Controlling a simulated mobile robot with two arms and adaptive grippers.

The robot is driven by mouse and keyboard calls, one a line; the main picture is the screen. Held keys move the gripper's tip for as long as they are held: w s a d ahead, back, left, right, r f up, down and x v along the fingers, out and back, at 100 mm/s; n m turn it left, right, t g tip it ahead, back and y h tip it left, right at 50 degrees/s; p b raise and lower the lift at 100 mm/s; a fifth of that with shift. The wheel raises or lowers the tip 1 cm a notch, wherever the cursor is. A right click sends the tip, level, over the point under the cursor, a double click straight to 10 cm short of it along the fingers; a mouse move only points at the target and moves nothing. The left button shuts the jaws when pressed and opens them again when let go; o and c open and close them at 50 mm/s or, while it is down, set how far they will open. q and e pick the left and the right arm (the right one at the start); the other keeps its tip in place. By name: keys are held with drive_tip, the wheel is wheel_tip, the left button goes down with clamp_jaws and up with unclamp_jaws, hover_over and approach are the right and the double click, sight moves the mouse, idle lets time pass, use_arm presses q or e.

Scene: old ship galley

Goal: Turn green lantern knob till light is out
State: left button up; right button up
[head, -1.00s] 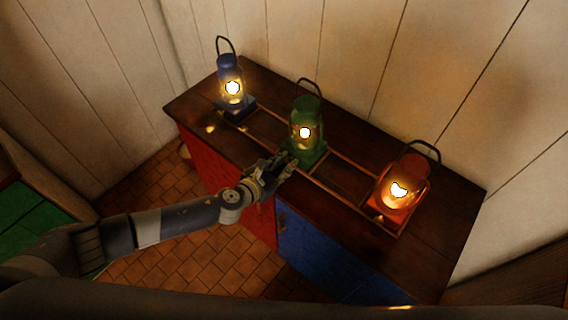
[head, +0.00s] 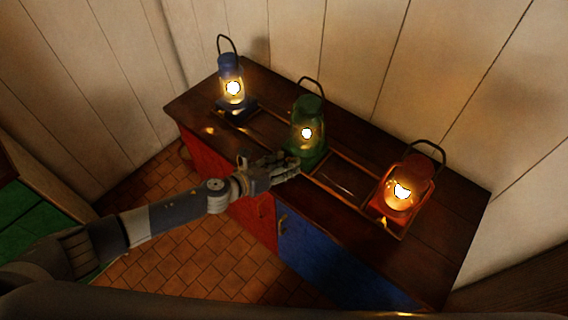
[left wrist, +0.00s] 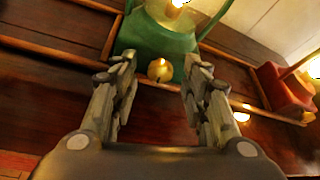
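The green lantern (head: 308,124) stands lit on the cabinet top, between the blue lantern and the red one. In the left wrist view its green base (left wrist: 150,40) fills the top middle, with a round brass knob (left wrist: 160,70) on its front. My left gripper (head: 292,167) is at the front of the green base. In the left wrist view its two fingers (left wrist: 160,92) are apart, one on each side of the knob, with a gap to it on both sides. Nothing is held. My right gripper is not in view.
A lit blue lantern (head: 231,82) stands to the left and a lit red lantern (head: 404,188) to the right. Low wooden rails frame the lanterns on the dark cabinet top (head: 440,215). Red and blue cabinet doors (head: 325,256) face the tiled floor. A plank wall stands behind.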

use_arm(q)
drive_tip(key=v, duration=1.2)
